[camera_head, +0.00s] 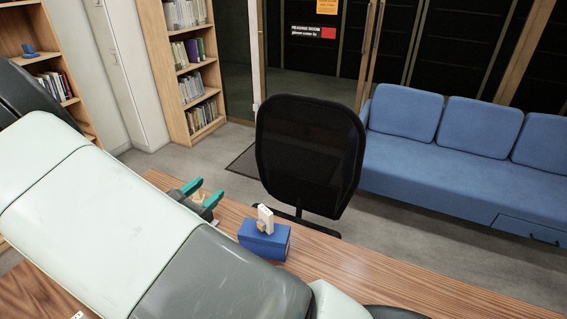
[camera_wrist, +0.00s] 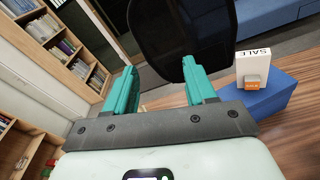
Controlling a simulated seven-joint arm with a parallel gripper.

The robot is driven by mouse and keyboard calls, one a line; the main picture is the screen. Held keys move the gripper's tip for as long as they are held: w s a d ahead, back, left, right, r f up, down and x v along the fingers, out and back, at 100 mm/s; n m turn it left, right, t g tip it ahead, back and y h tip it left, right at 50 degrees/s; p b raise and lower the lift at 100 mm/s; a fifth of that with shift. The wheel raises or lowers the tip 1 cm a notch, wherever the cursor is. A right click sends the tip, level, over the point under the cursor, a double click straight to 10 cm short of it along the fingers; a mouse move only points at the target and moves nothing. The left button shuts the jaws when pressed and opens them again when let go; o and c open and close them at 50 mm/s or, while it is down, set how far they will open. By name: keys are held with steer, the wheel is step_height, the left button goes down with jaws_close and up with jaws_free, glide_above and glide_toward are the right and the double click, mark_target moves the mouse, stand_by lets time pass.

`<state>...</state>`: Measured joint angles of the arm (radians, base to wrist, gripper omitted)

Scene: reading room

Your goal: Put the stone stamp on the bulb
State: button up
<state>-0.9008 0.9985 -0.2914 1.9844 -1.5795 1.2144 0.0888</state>
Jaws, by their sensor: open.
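My gripper (camera_head: 211,188) is open above the wooden table, left of a blue box. Its two teal fingers also show in the wrist view (camera_wrist: 159,66), spread apart with nothing held between them. A small pale patch shows between the fingers in the head view; I cannot tell what it is. On the blue box (camera_head: 264,243) stands an upright white block (camera_head: 265,215), marked SALE in the wrist view (camera_wrist: 252,58). I cannot tell whether either is the stone stamp, and I can make out no bulb.
The wooden table (camera_head: 380,283) is clear to the right of the box. A black chair (camera_head: 308,150) stands close behind the table. A blue sofa (camera_head: 440,165) and bookshelves (camera_head: 190,75) are farther back. My arm hides much of the table at the left and front.

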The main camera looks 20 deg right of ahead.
steer(key=s+d+r+m+g+y, duration=0.2)
steer(key=s+d+r+m+g, duration=0.85)
steer(key=d+r+m, duration=0.3)
steer(key=s+a+r+m+t+y, duration=0.1)
steer(key=s+r+m+y, duration=0.3)
steer(key=s, duration=0.4)
steer(key=s+a+r+m+t+y, duration=0.1)
steer(key=s+r+m+t+y, duration=0.2)
steer(key=s, duration=0.6)
steer(key=shift+s+a+r+m+y, duration=0.15)
steer(key=shift+r+m+y, duration=1.35)
steer(key=shift+r, duration=0.75)
